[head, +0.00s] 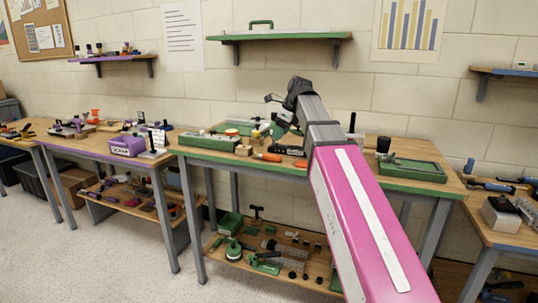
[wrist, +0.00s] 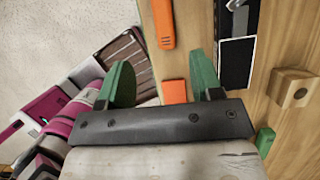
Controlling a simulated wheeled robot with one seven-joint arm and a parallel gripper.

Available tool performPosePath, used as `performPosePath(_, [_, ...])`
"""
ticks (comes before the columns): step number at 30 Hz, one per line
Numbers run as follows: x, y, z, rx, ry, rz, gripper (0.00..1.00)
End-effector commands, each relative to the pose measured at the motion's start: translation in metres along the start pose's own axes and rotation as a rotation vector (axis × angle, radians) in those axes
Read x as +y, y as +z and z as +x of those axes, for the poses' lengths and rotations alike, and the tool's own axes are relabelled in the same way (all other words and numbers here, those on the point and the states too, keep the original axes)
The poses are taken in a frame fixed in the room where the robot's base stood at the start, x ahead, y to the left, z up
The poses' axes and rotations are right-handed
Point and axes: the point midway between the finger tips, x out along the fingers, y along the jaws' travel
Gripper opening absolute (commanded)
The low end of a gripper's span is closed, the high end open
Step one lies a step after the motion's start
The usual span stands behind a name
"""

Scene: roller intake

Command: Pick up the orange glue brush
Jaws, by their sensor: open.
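My gripper (wrist: 161,68) is open, with its two green fingers apart and nothing held between them. In the wrist view, an orange piece (wrist: 174,91) shows between the fingers at the edge of the wooden bench top, partly hidden by the gripper body. A longer orange handle (wrist: 162,25) with a dark mark lies on the bench farther up the picture. I cannot tell which of these is the glue brush, as no bristles show. In the head view, an orange-handled item (head: 268,156) lies near the front edge of the green-edged bench.
The green-edged bench (head: 425,151) holds a green tray (head: 412,167) at right and a green case (head: 207,143) at left. A black flat item (wrist: 236,50) and a wooden block (wrist: 293,90) lie right of the fingers. A lower shelf holds several tools.

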Motion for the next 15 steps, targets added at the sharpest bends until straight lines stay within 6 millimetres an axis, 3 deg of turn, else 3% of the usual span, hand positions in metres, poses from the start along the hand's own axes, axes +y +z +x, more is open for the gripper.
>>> performPosePath(5, [0.000, 0.000, 0.010, 0.000, 0.001, 0.004, 0.60])
performPosePath(15, [0.000, 0.000, 0.052, 0.000, 0.001, 0.002, 0.60])
